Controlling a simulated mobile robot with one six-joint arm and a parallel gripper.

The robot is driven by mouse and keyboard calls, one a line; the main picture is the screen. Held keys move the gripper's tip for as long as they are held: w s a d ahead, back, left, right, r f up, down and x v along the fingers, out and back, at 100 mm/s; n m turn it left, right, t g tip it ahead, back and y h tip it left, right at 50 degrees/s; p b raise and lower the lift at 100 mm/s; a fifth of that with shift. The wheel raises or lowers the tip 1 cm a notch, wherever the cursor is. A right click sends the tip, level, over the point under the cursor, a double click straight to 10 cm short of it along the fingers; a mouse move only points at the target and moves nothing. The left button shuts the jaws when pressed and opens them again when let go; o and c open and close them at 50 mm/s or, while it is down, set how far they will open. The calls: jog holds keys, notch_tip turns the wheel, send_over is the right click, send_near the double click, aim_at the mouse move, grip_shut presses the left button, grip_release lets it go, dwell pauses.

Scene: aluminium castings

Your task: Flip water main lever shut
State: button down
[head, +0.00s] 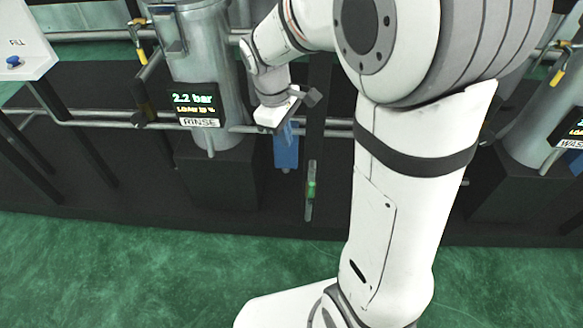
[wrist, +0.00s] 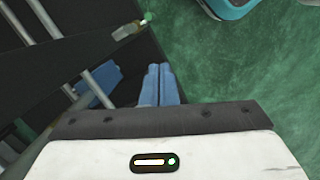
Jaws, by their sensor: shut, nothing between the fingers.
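My gripper (wrist: 158,70) is shut and empty; its two blue fingers lie side by side in the wrist view. In the head view it hangs between the rinse tank and my arm. A flat blue part (head: 287,152) hangs by the pipe close to the gripper there; a blue part (wrist: 94,90) also shows left of the fingers in the wrist view. A small upright fitting with a green part (head: 311,187) is below right of it. A green-tipped fitting (wrist: 128,31) lies ahead of the fingers, apart from them. I cannot tell which part is the water main lever.
The rinse tank (head: 205,75) with its display (head: 194,104) stands left of the gripper. Yellow-handled valves (head: 141,52) (head: 559,73) sit on both sides. Horizontal pipes (head: 95,122) run along the dark frame. The green floor (head: 120,270) in front is clear.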

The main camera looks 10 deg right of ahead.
aim_at(311, 195)
jog(key=w+a+f+n+b, duration=0.1)
jog(key=w+f+n+b, duration=0.1)
jog(key=f, duration=0.8)
jog(key=shift+w+a+g+h+b, duration=0.35)
jog(key=shift+w+b, duration=0.25)
jog(key=shift+b, duration=0.55)
jog(key=shift+d, duration=0.15)
jog(key=s+d+f+b, duration=0.3)
jog(key=d+f+b, duration=0.2)
jog(key=f, duration=0.4)
jog(key=shift+s+d+f, duration=0.15)
jog(key=shift+d+f, duration=0.1)
jog(key=shift+f, duration=0.05)
jog(key=shift+d, duration=0.1)
